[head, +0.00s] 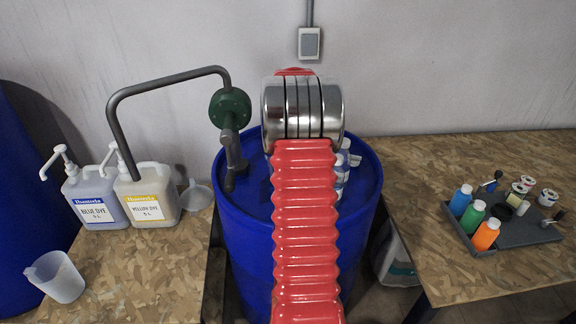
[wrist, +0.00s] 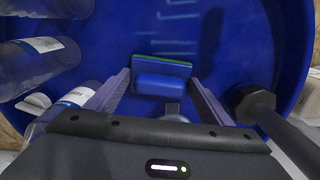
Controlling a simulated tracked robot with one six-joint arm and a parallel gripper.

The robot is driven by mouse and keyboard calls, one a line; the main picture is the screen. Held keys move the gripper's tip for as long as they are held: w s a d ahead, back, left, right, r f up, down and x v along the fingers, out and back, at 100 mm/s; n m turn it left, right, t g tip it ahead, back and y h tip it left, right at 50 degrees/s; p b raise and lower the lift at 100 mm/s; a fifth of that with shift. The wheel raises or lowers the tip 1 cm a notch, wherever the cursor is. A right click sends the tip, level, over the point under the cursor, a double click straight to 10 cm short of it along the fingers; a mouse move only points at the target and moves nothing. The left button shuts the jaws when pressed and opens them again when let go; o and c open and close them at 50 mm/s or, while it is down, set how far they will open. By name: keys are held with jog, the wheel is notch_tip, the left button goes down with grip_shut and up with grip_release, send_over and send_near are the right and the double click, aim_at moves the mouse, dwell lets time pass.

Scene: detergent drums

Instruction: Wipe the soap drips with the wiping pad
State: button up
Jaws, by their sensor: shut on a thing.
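The wiping pad (wrist: 163,66), a blue block with a blue handle and a green edge, shows at the middle of the wrist view. My gripper (wrist: 161,84) is shut on its handle, one finger on each side. The soap drips (wrist: 181,16) are pale streaks on the blue drum top (wrist: 225,40), just beyond the pad; several show. I cannot tell whether the pad touches the drum top. In the head view my red arm hides the gripper, pad and drips above the blue drum (head: 243,245).
Clear bottles (wrist: 42,65) stand on the drum top at the left of the wrist view. A dark pump part (wrist: 255,103) rises at the right. In the head view, dye jugs (head: 148,195) stand on the left table; a grey tray (head: 520,232) with paint bottles lies right.

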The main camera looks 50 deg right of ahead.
jog(key=shift+s+a+r, duration=0.1)
jog(key=shift+s+a, duration=0.45)
jog(key=shift+a, duration=0.15)
jog(key=shift+s+a, duration=1.2)
jog(key=shift+a, duration=0.15)
jog(key=shift+s+a, duration=1.2)
jog(key=shift+a, duration=0.15)
jog(key=shift+s+a+f, duration=0.15)
jog(key=shift+s+a, duration=0.5)
jog(key=shift+a, duration=0.1)
jog(key=shift+s+a+f, duration=0.15)
jog(key=shift+s+a, duration=0.45)
jog(key=shift+a, duration=0.1)
